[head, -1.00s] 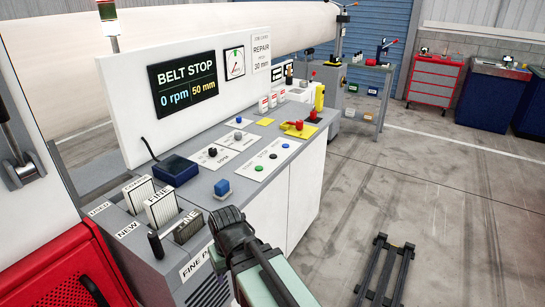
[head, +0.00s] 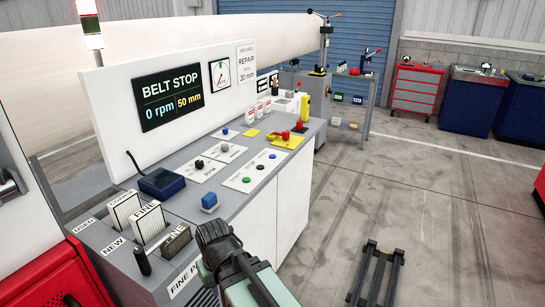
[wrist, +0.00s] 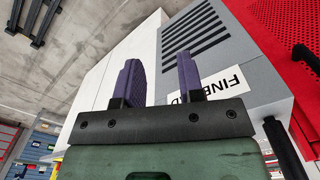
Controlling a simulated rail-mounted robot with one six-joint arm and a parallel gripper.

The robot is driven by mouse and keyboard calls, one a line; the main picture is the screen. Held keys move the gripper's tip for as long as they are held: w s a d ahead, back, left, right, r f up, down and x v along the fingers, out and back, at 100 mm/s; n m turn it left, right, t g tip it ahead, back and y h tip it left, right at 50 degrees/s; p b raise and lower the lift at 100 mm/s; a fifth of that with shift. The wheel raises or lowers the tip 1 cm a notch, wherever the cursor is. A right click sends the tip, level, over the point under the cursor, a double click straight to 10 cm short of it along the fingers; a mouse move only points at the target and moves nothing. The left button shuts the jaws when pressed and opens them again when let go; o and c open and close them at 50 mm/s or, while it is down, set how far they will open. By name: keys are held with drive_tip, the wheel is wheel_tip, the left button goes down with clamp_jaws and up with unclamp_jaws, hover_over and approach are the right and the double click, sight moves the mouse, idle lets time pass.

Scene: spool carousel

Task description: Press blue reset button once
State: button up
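A white button panel (head: 240,184) lies on the sloped console top. My gripper (head: 212,232) is in front of the console's near corner, apart from the buttons. In the wrist view my gripper (wrist: 158,60) has its two fingers spread with nothing between them. The buttons do not show there.
The display (head: 172,98) reads "BELT STOP, 0 rpm, 50 mm". Upright cards (head: 150,222) stand in slots at the console's near end. A red perforated cabinet (head: 45,275) is at lower left. A dark floor frame (head: 375,272) lies on otherwise open floor at right.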

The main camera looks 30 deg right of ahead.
clamp_jaws()
idle(1.3)
